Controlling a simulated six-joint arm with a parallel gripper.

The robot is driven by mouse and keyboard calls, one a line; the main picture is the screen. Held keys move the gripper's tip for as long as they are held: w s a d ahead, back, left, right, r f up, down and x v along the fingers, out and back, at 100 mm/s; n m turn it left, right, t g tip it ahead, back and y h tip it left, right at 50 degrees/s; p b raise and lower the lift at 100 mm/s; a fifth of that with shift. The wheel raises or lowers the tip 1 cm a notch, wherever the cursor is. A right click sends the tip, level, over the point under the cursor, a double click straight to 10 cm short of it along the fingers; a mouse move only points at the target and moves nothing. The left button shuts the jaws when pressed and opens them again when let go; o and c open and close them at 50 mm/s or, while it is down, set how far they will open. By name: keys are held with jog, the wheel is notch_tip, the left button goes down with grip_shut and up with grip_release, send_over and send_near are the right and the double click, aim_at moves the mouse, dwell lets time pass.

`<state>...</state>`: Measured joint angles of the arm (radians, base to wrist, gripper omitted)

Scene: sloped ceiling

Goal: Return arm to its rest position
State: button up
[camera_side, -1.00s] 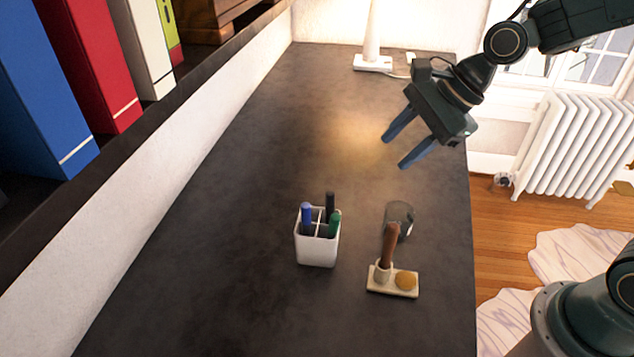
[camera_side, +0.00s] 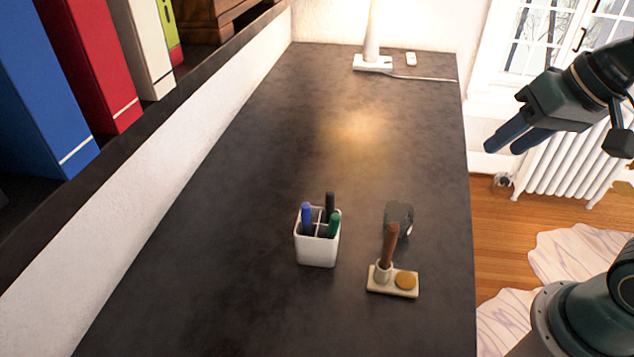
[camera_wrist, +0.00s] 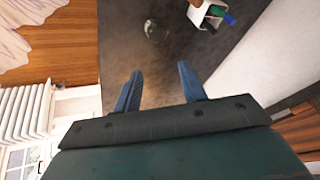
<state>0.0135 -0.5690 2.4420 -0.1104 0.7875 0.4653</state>
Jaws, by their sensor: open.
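My gripper (camera_side: 513,138) is at the upper right of the side view, past the right edge of the dark desk (camera_side: 240,170) and in front of the radiator. Its two blue fingers are apart with nothing between them. The wrist view shows the same open fingers (camera_wrist: 160,88) with the dark desktop beyond them.
On the desk stand a white pen cup (camera_side: 317,248) with several pens, a small tray (camera_side: 392,284) with an upright brown-handled tool, and a dark round object (camera_side: 399,215). A white lamp (camera_side: 372,62) stands at the back. A radiator (camera_side: 560,165) stands right of the desk.

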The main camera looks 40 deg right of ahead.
jog(key=s+n, duration=0.1)
jog(key=s+d+n, duration=0.1)
jog(key=s+n, duration=0.1)
jog(key=s+d+n, duration=0.1)
jog(key=shift+s+r+h, duration=0.1)
jog(key=shift+s+h, duration=0.3)
